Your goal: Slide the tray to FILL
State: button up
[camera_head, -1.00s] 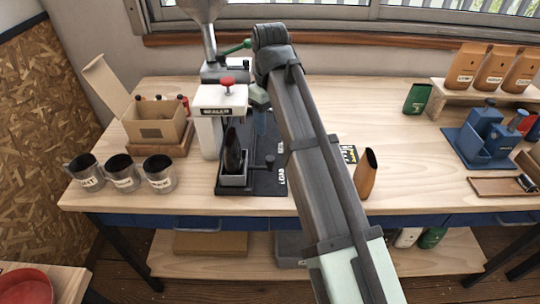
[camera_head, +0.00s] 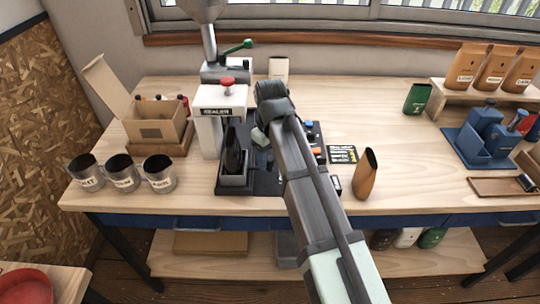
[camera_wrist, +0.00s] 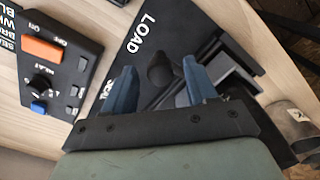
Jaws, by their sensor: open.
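The small grey tray (camera_head: 234,181) sits on the black slide plate (camera_head: 224,191) in front of the sealer, with a dark upright pouch (camera_head: 233,150) in it. In the wrist view the tray (camera_wrist: 238,80) is to the right, and the plate carries the word LOAD (camera_wrist: 141,33). The tray's round black knob (camera_wrist: 160,72) shows between the two blue fingers of my gripper (camera_wrist: 158,76). The gripper is open around the knob; I cannot tell whether it touches. My arm hides the knob in the head view. I see no FILL label.
The white sealer (camera_head: 221,98) with a red knob stands behind the tray, under the hopper (camera_head: 206,30) with its green lever. A control box (camera_wrist: 57,65) with an orange switch lies beside the plate. Three metal cups (camera_head: 122,174) stand left; an orange-brown pouch (camera_head: 365,174) stands right.

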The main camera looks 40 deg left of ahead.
jog(key=shift+f, duration=0.1)
jog(key=shift+c, duration=0.2)
grip_shut()
dwell(0.4)
